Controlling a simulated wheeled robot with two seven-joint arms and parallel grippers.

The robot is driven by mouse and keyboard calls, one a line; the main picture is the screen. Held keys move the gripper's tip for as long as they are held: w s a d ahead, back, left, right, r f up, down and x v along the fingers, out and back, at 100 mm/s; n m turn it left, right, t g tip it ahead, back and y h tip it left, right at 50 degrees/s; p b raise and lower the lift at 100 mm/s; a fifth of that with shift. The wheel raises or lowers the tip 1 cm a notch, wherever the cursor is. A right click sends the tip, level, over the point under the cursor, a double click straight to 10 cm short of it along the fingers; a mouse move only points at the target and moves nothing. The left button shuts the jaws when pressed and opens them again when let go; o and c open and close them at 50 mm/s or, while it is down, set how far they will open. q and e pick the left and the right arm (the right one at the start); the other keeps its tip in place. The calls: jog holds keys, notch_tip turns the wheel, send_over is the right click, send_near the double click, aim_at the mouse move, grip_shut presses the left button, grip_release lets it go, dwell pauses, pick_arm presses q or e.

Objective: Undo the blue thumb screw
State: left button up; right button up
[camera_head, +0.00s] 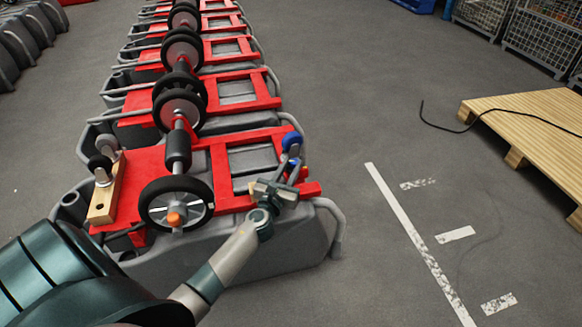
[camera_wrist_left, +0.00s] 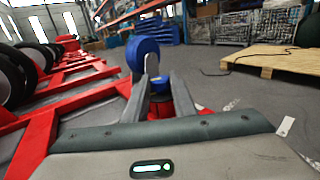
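The blue thumb screw (camera_head: 291,141) stands at the right rear corner of the nearest tank's red frame (camera_head: 262,135). In the left wrist view the screw's round blue head (camera_wrist_left: 143,55) shows upright at the fingertips, partly overlapping the left-hand finger. My left gripper (camera_head: 290,166) reaches up to it from the front. Its two fingers (camera_wrist_left: 160,82) are apart, with a visible gap between them. Whether they touch the screw cannot be told. The screw's lower part is largely hidden by the fingers. My right gripper is not in view.
More grey tanks with red frames and black wheels (camera_head: 182,48) recede behind the nearest one. A wooden block (camera_head: 105,200) sits on its left side. A wooden pallet (camera_head: 530,110) with a black cable lies at the right. The floor between is clear, with white markings.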

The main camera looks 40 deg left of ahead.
pick_arm(q)
jog(key=c, duration=0.3)
jog(key=shift+c, duration=0.2)
jog(key=shift+d+n+y, duration=0.15)
jog(key=shift+n+y, duration=0.15)
jog(key=shift+y, duration=0.1)
